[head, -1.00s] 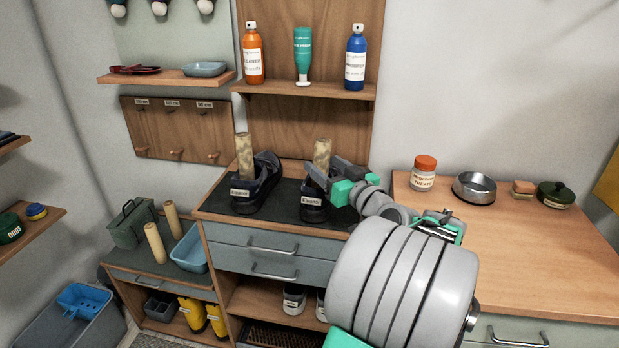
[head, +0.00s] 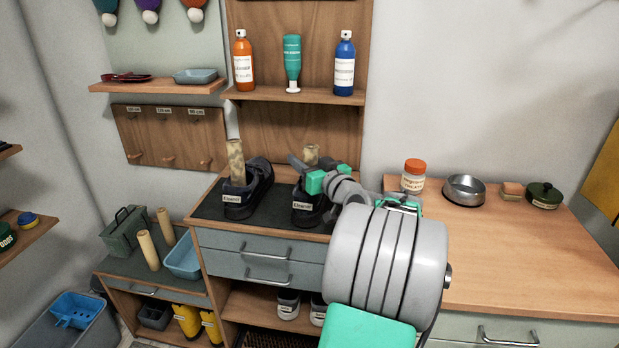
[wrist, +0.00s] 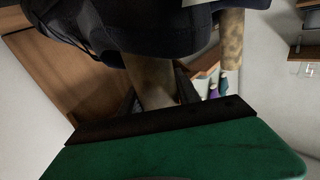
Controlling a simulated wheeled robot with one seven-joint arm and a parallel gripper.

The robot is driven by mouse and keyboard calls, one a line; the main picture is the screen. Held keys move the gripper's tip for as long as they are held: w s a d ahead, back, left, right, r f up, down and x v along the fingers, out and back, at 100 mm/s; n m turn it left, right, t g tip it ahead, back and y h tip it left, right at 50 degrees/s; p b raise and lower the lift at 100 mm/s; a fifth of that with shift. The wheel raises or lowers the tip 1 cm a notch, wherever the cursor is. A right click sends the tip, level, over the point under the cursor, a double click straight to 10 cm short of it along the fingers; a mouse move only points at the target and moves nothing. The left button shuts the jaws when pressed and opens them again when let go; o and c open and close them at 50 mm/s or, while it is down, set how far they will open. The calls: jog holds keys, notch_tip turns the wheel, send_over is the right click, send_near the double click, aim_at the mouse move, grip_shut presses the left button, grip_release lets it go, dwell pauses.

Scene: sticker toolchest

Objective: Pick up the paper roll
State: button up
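A mottled tan paper roll (head: 311,153) stands in the right dark shoe (head: 306,210) on the dark top of the drawer cabinet. My gripper (head: 312,166) is at this roll, one finger on its left. In the wrist view the roll (wrist: 152,78) runs between the two dark fingers, its end close to the palm. Whether the fingers press on it is unclear. A second mottled roll (head: 235,160) stands in the left shoe (head: 254,192); it also shows in the wrist view (wrist: 231,40). My arm hides part of the right shoe.
Two plain rolls (head: 148,250) stand on the lower bench by a blue tray (head: 184,258). A shelf (head: 300,96) with several bottles is above the shoes. A jar (head: 413,177) and metal bowl (head: 464,189) stand on the right counter (head: 520,260), whose front is clear.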

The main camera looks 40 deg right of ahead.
grip_shut()
